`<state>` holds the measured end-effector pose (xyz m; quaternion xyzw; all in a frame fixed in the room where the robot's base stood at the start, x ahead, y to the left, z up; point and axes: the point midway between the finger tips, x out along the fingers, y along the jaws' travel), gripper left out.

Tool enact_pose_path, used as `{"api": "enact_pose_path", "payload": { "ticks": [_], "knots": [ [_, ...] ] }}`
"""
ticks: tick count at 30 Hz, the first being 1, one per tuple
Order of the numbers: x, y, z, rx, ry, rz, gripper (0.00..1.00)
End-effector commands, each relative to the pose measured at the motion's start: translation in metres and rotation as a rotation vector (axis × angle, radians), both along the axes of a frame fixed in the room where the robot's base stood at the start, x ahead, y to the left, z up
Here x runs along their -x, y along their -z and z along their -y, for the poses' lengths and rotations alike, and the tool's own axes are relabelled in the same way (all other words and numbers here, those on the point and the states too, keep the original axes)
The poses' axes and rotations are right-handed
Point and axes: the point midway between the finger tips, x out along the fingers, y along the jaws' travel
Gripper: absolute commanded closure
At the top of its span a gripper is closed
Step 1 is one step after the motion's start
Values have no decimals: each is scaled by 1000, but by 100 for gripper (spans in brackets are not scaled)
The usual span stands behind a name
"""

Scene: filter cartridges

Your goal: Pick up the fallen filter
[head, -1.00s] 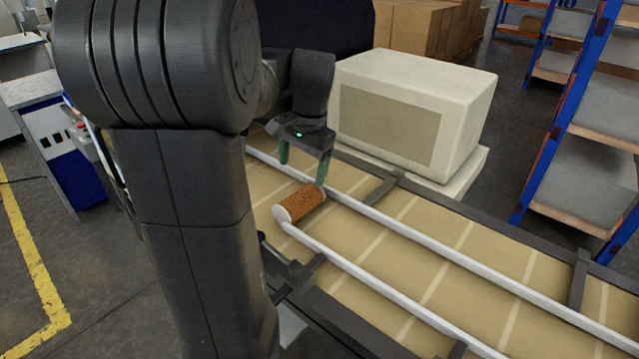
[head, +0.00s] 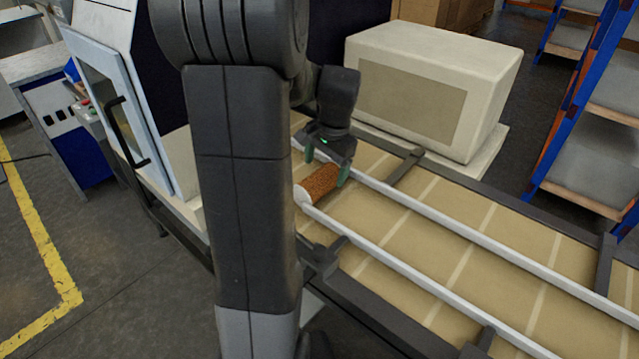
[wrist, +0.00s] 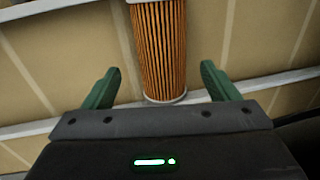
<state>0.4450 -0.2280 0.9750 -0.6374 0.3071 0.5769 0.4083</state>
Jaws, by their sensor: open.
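The fallen filter (head: 319,183), an orange-brown pleated cylinder with pale end caps, lies on its side on the tan conveyor belt (head: 440,234), between the two pale rails. In the wrist view my green fingers (wrist: 160,78) stand one on each side of the filter's line, with a gap on both sides. Nothing is held.
The near rail (head: 400,262) and far rail (head: 470,236) flank the filter. A cream box-shaped machine (head: 430,85) stands behind the belt. A blue-framed shelf (head: 590,110) is at the right. A white-framed machine door (head: 120,115) is at the left. The belt to the right is clear.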

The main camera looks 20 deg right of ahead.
Motion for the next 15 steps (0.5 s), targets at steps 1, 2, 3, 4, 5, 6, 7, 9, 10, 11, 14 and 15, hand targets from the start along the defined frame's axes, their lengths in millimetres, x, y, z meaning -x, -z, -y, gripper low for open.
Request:
{"api": "enact_pose_path", "payload": {
  "ticks": [1, 2, 3, 4, 5, 6, 7, 9, 10, 11, 14, 15],
  "knots": [
    [0, 8, -3, -3, -2, -5, 19],
    [-1, 12, -5, -2, -2, -4, 19],
    [-2, 18, -7, -3, -2, -5, 19],
    [-2, 23, -8, -3, -2, -5, 19],
    [-3, 28, -9, -3, -2, -5, 19],
    [-4, 33, -9, -2, 0, -3, 19],
    [-5, 36, -9, -2, 0, -3, 19],
    [-6, 41, -9, -1, 0, -2, 19],
    [-6, 42, -9, -1, 0, -2, 19],
    [-6, 43, -9, -1, 0, -2, 19],
    [-6, 43, -9, -1, 0, 0, 19],
    [-6, 43, -9, -1, 0, 0, 19]
  ]
}}
